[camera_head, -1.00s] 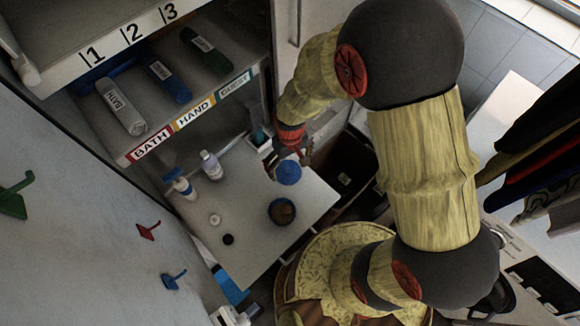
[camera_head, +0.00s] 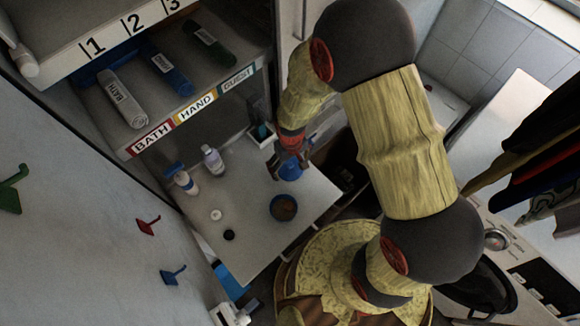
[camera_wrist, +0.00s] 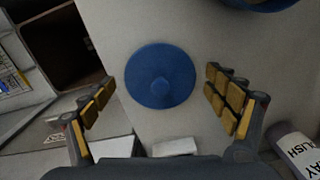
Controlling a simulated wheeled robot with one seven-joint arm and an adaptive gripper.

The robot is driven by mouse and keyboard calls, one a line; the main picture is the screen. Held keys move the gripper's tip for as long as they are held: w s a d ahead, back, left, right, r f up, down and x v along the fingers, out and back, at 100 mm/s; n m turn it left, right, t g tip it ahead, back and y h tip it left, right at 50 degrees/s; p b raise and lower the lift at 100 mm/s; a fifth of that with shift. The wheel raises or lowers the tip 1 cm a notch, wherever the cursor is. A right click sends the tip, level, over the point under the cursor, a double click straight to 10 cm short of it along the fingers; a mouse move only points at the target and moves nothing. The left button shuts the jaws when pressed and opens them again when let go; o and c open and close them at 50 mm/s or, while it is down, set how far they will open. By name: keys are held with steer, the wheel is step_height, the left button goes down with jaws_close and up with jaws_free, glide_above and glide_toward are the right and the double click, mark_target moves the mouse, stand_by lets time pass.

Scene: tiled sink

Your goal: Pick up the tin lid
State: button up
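The tin lid (camera_wrist: 160,76) is a round blue disc with a small knob in its middle. It lies on the pale board, and in the head view the lid (camera_head: 290,171) is partly covered by my gripper (camera_head: 289,157). In the wrist view my gripper (camera_wrist: 163,104) is open, with one yellow-padded finger on each side of the lid and a gap on both sides. The open blue tin (camera_head: 283,208) with brown contents stands just below the lid in the head view. Its rim (camera_wrist: 262,4) shows at the top right of the wrist view.
A white bottle (camera_head: 212,160) and a blue-topped spray bottle (camera_head: 181,179) stand on the board's left. A white cap (camera_head: 216,214) and a black cap (camera_head: 229,234) lie nearby. Shelves with labelled rolls (camera_head: 167,75) stand behind. The board's lower part is clear.

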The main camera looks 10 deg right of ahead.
steer(key=c, duration=0.9)
steer(key=shift+s, duration=0.1)
steer(key=shift+c, duration=0.4)
steer(key=shift+s+f, duration=0.1)
steer(key=shift+f, duration=0.05)
steer(key=shift+c, duration=0.3)
